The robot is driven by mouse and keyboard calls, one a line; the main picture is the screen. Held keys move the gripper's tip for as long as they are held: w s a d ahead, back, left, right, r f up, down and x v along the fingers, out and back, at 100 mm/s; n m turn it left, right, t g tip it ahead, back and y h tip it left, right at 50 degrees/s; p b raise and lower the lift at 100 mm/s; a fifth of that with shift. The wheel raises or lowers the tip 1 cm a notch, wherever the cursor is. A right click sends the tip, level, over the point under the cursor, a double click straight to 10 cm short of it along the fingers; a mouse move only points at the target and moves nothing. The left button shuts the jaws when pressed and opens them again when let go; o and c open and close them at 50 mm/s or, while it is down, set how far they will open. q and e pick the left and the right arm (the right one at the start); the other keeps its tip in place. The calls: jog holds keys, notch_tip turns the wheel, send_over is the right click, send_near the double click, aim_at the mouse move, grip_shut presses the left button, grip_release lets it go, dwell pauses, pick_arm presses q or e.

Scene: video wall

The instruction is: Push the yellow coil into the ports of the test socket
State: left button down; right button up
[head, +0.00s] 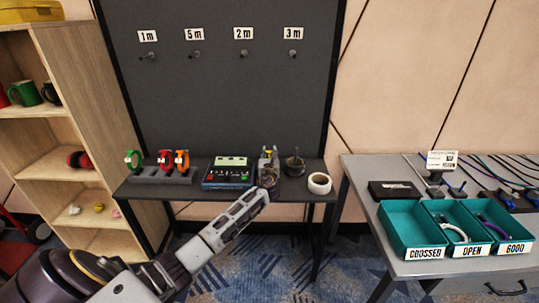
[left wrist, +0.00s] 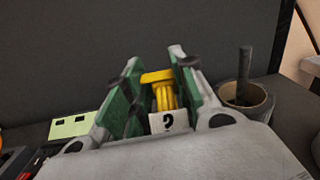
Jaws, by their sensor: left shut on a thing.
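My left gripper (head: 268,156) is at the rear shelf, just right of a dark box with a pale green panel (head: 231,172), which looks like the tester with the socket. In the left wrist view, the gripper (left wrist: 154,68) is shut on the yellow coil (left wrist: 164,93), which sits between the two green-padded fingers. A white tag with a dark mark (left wrist: 168,122) hangs at the coil's near side. Part of the box's pale green panel also shows in the left wrist view (left wrist: 72,127), left of the gripper. The ports and the coil's ends cannot be made out. My right gripper is not in view.
Green, red and orange coils stand in a grey rack (head: 162,177) at left. A dark round pot with a stick (head: 294,167) stands close right of the gripper, then a white tape roll (head: 319,183). A grey table (head: 420,272) with teal bins is at far right.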

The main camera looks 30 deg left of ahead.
pick_arm(q)
jog(key=c, duration=1.1)
grip_release()
jog(key=shift+s, duration=0.1)
jog(key=shift+v, duration=5.9)
